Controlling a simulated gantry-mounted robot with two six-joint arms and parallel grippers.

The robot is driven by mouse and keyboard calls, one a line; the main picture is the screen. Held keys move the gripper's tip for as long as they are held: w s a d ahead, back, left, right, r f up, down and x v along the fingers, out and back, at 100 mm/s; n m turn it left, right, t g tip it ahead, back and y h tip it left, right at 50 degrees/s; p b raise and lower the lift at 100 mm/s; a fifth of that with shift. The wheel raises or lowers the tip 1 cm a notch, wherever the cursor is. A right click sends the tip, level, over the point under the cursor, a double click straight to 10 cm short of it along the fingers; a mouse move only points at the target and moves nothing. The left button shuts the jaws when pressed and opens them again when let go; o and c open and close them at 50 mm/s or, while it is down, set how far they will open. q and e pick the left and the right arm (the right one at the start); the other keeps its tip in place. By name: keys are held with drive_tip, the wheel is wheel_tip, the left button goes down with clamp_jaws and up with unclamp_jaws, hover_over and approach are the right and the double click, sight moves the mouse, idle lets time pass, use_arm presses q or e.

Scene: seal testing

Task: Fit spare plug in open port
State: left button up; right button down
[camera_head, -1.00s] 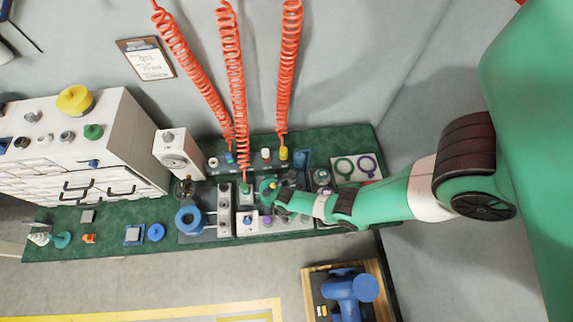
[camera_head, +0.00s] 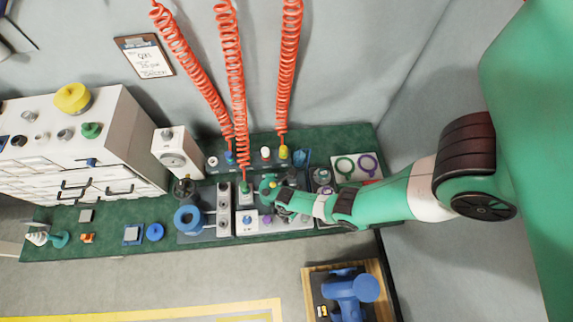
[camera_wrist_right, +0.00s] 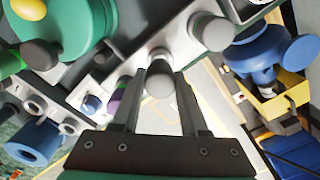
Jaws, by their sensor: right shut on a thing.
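My right gripper (camera_wrist_right: 160,78) is shut on a grey cylindrical plug (camera_wrist_right: 159,84), which sits between its two dark fingers. In the head view the same gripper (camera_head: 279,195) is over the middle of the green bench, and the held plug is too small to make out there. A pale port block (camera_head: 247,222) with a blue plug and a purple plug lies just below and left of the gripper. The wrist view shows the purple plug (camera_wrist_right: 115,101) and the blue plug (camera_wrist_right: 90,104) left of the fingers. I cannot tell which port is open. My left gripper is out of view.
Red coiled hoses (camera_head: 236,95) hang down to the bench close to the gripper. A green round fitting (camera_head: 267,184) is beside it.

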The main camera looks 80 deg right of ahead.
drive_tip(key=shift+f+b, duration=0.85)
drive_tip(key=shift+f, duration=0.05)
drive_tip(key=shift+c, duration=1.8)
unclamp_jaws()
drive_tip(key=shift+r, duration=0.15)
wheel_tip(320, 180, up, 12)
drive_tip(key=p, duration=1.2)
drive_tip(key=shift+f, duration=0.3)
